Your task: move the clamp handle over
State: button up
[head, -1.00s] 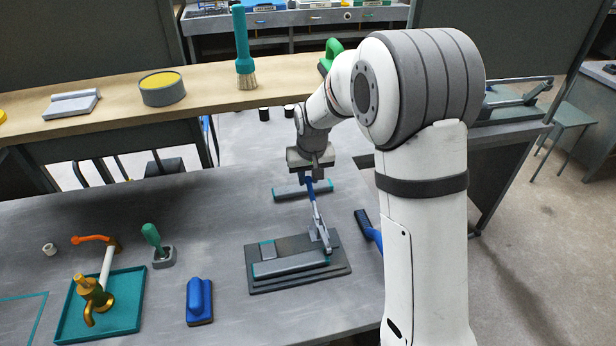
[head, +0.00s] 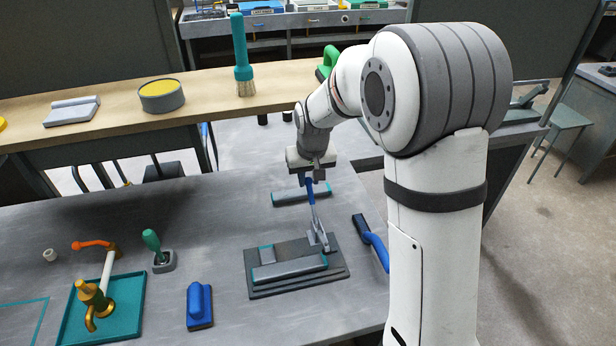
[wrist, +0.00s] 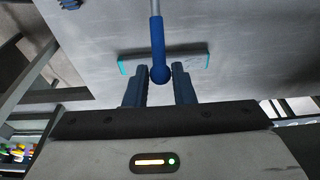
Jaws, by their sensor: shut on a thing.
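The clamp (head: 319,239) is mounted on a dark stepped base plate (head: 338,270) on the grey bench. Its handle, with a blue grip (head: 310,188), rises from the clamp and leans slightly left toward the back. My gripper (head: 310,177) is at the upper end of the handle and shut on it. In the wrist view the blue handle (wrist: 157,45) comes down to a rounded end between the two fingers of my gripper (wrist: 160,75). A grey bar (head: 290,266) with a teal edge lies on the base plate beside the clamp.
Another teal-ended grey bar (head: 300,194) lies behind the clamp. A blue-handled brush (head: 370,240) is to its right. A blue block (head: 199,304), a green-handled tool (head: 155,248) and a teal tray (head: 128,312) with a brass tap are to the left. Bench between them is clear.

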jog(key=shift+s+d+r, duration=0.1)
jog(key=shift+s+r, duration=0.2)
jog(key=shift+r, duration=0.1)
jog(key=shift+s, duration=0.1)
jog(key=shift+s+d+r, duration=0.15)
jog(key=shift+s+r, duration=0.25)
jog(key=shift+s, duration=0.05)
jog(key=shift+s+d+r, duration=0.1)
jog(key=shift+s+r, duration=0.4)
jog(key=shift+s, duration=0.3)
jog(key=shift+s+r, duration=0.1)
jog(key=shift+s, duration=0.05)
jog(key=shift+s+d, duration=0.1)
jog(key=shift+s, duration=0.1)
jog(key=shift+s+d+r, duration=0.15)
jog(key=shift+s+r, duration=0.1)
jog(key=shift+s, duration=0.35)
jog(key=shift+s+d+r, duration=0.1)
jog(key=shift+s+r, duration=0.15)
jog(key=shift+s, duration=0.3)
jog(key=shift+s, duration=0.15)
